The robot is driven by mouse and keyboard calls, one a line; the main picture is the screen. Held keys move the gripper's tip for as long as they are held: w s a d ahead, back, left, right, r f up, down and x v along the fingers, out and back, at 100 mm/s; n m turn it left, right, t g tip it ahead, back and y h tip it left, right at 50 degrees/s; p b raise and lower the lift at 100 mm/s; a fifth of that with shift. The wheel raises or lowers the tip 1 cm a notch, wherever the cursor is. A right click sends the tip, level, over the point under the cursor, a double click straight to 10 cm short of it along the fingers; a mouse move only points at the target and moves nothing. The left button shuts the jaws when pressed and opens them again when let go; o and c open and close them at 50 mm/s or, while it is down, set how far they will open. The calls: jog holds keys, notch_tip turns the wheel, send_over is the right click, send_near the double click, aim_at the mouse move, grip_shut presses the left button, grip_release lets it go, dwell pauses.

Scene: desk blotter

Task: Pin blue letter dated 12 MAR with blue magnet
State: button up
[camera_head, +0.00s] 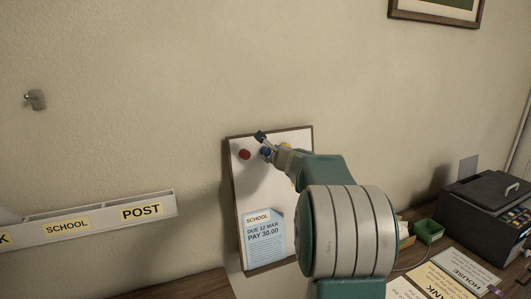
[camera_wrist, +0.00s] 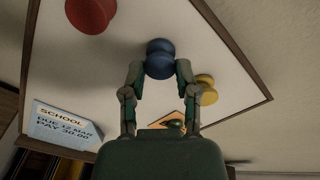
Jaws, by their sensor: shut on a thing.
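The blue magnet (camera_wrist: 160,58) is between the fingertips of my gripper (camera_wrist: 158,72) in the wrist view, at the upper part of the white board. In the head view my gripper (camera_head: 266,146) is at the board's top, with the blue magnet (camera_head: 265,152) partly hidden by it. The gripper is shut on the magnet. The blue letter (camera_head: 263,238), marked SCHOOL, DUE 12 MAR, PAY 30.00, is low on the board (camera_head: 236,185). The letter also shows at the lower left in the wrist view (camera_wrist: 66,125), apart from the gripper.
A red magnet (camera_head: 244,154) is left of the blue one; a yellow magnet (camera_wrist: 206,90) is to the right. A wall rack (camera_head: 100,223) with SCHOOL and POST labels is left. Papers (camera_head: 463,265), a green tray (camera_head: 429,231) and a dark machine (camera_head: 487,212) are right.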

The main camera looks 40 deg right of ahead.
jog(key=shift+v, duration=2.45)
grip_shut()
